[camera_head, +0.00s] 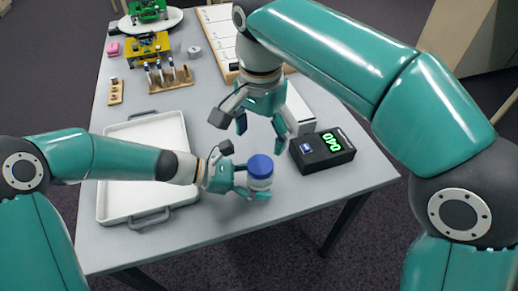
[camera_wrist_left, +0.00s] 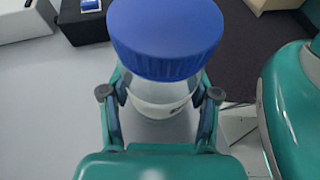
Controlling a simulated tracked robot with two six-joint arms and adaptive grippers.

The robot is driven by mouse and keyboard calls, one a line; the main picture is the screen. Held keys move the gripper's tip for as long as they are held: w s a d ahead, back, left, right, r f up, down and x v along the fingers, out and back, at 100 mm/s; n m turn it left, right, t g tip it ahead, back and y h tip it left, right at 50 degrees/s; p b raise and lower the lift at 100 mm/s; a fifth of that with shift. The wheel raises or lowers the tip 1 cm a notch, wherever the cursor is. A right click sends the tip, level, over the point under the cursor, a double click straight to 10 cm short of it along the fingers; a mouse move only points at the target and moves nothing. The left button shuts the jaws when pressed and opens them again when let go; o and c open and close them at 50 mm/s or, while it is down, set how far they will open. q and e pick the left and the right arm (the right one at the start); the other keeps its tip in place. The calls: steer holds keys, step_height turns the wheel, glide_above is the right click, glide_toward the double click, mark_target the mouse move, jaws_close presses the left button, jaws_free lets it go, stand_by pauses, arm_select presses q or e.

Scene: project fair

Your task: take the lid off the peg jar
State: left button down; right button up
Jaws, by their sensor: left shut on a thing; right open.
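The peg jar (camera_head: 260,182) stands on the grey table near its front edge, with a blue lid (camera_head: 260,165) on top. In the left wrist view the blue lid (camera_wrist_left: 166,36) fills the upper middle, above the pale, see-through jar body (camera_wrist_left: 158,100). My left gripper (camera_head: 256,185) is shut on the jar body below the lid, its fingers on both sides in the left wrist view (camera_wrist_left: 160,105). My right gripper (camera_head: 265,128) is open and empty, pointing down above the table, behind and above the jar. The jar's contents cannot be made out.
A black box with a green display (camera_head: 322,150) sits right of the jar, a white box (camera_head: 298,108) behind it. A white tray (camera_head: 110,205) lies on the left, partly under my left arm. Pen stands (camera_head: 168,78) and model vehicles (camera_head: 148,48) are farther back.

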mark_target(260, 164)
steer(key=m, duration=0.7)
steer(key=shift+m, duration=0.3)
steer(key=m, duration=0.8)
steer(key=shift+f, duration=0.1)
steer(key=shift+s+f+m, duration=0.1)
steer(key=shift+f+m, duration=0.2)
steer(key=shift+f, duration=3.65)
